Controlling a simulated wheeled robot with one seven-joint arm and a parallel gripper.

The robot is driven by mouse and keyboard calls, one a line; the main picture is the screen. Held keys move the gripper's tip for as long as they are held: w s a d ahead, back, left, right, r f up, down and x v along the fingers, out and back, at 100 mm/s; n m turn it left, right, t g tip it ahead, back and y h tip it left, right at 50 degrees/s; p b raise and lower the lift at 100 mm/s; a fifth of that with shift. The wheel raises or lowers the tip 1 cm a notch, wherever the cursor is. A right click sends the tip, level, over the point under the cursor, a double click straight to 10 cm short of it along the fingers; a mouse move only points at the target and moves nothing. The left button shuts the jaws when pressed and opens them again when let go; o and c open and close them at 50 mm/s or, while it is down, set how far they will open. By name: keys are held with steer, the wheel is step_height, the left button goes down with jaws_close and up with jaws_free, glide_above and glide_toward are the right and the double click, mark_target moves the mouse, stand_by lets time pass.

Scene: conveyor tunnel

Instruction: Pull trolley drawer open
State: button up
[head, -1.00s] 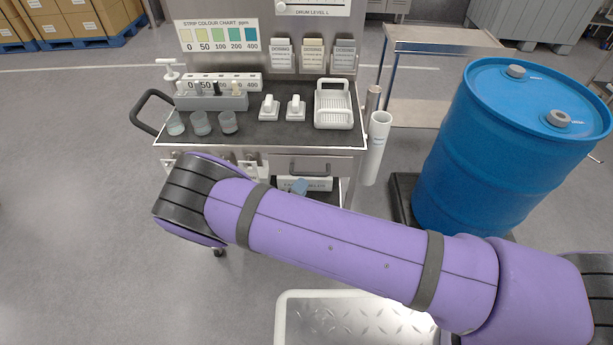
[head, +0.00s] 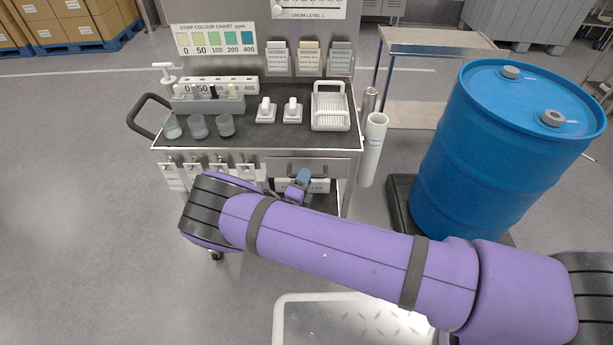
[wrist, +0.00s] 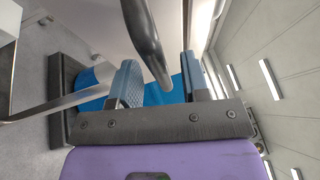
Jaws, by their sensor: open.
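The steel trolley (head: 358,140) stands ahead, with a grey drawer front (head: 342,168) below its dark top at the right. The drawer looks shut, flush under the top. Its dark bar handle is partly hidden by my gripper in the head view. My gripper (head: 303,180) is low in front of the drawer, mostly hidden behind my purple arm. In the wrist view, my gripper (wrist: 163,84) is open with blue-grey fingers apart. The dark handle bar (wrist: 147,40) runs down into the gap between them; I cannot tell whether it touches either finger.
The trolley top holds beakers (head: 198,127), white scoops (head: 266,110) and a white rack (head: 330,108). A dark push handle (head: 140,108) sticks out left. A blue drum (head: 490,160) stands right, beside a white tube (head: 373,150). Floor at left is clear.

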steer(key=shift+w+d+r, duration=0.1)
steer(key=shift+w+d, duration=0.2)
steer(key=shift+w, duration=0.3)
jaws_close()
steer(key=shift+s, duration=0.15)
steer(key=s, duration=2)
steer(key=shift+s+a, duration=0.35)
steer(key=shift+s, duration=0.05)
jaws_free()
steer(key=shift+s, duration=0.1)
